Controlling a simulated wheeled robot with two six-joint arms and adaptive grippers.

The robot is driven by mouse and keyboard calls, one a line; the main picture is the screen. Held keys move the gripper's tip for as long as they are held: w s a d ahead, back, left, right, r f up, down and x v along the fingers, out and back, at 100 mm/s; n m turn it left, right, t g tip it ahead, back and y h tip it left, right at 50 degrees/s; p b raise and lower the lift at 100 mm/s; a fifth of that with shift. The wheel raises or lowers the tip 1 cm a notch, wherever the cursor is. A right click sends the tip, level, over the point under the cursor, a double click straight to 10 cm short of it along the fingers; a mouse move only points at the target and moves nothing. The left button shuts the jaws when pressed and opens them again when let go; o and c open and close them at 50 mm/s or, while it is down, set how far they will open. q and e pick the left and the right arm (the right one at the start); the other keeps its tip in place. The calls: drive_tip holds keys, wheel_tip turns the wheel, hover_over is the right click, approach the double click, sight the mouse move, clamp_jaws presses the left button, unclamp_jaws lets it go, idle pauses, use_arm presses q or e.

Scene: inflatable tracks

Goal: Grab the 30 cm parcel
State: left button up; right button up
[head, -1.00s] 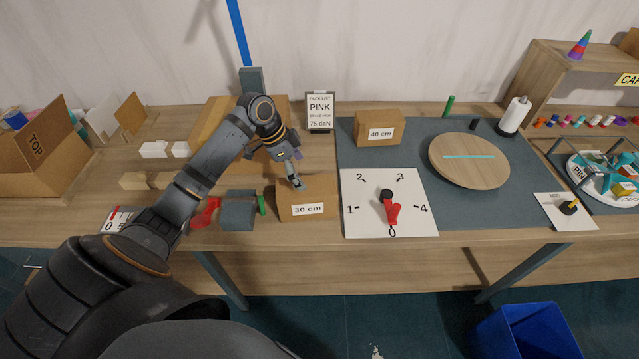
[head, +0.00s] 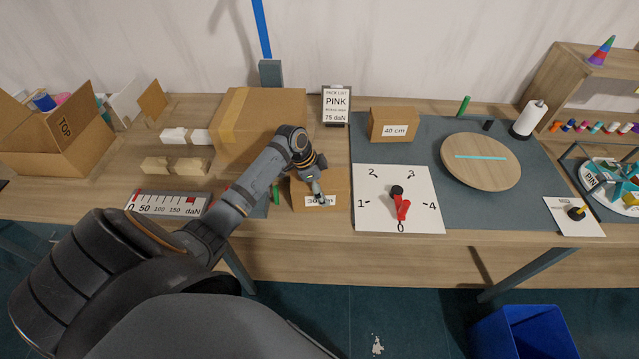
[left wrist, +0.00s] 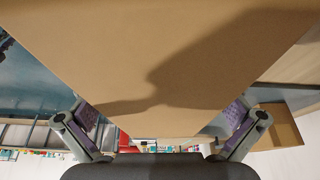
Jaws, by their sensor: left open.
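The 30 cm parcel (head: 338,187) is a small brown box with a white label on its front. It stands near the front edge of the table, left of the dial sheet. My left gripper (head: 319,194) is open at the parcel, and my arm hides part of the box and its label. In the left wrist view the parcel (left wrist: 150,60) fills the upper middle, with one open finger of my left gripper (left wrist: 163,120) near each side edge. Whether the fingers touch it cannot be told. My right gripper is not in view.
The 40 cm parcel (head: 392,125) stands behind on the grey mat. A dial sheet (head: 370,205) with a red pointer lies just right of the 30 cm parcel. A green stick (head: 276,193) is close on its left. A large carton (head: 265,115) stands behind my arm.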

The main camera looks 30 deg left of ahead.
use_arm(q)
drive_tip(key=shift+w+f, duration=0.1)
drive_tip(key=shift+f, duration=0.05)
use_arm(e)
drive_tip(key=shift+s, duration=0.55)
use_arm(q)
drive_tip(key=shift+f, duration=0.2)
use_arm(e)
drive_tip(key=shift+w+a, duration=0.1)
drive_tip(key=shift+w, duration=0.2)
use_arm(q)
drive_tip(key=c, duration=1.7)
drive_tip(key=shift+r, duration=0.25)
wheel_tip(320, 180, up, 2)
drive_tip(key=shift+w+r+b, duration=0.1)
drive_tip(key=shift+r+b, duration=0.1)
drive_tip(key=shift+b, duration=0.75)
drive_tip(key=s+d+r+b, duration=0.1)
drive_tip(key=s+d+r, duration=0.4)
drive_tip(key=s+d+r+b, duration=0.1)
drive_tip(key=s+d+r, duration=0.4)
drive_tip(key=shift+r+b, duration=0.35)
drive_tip(key=shift+b, duration=0.05)
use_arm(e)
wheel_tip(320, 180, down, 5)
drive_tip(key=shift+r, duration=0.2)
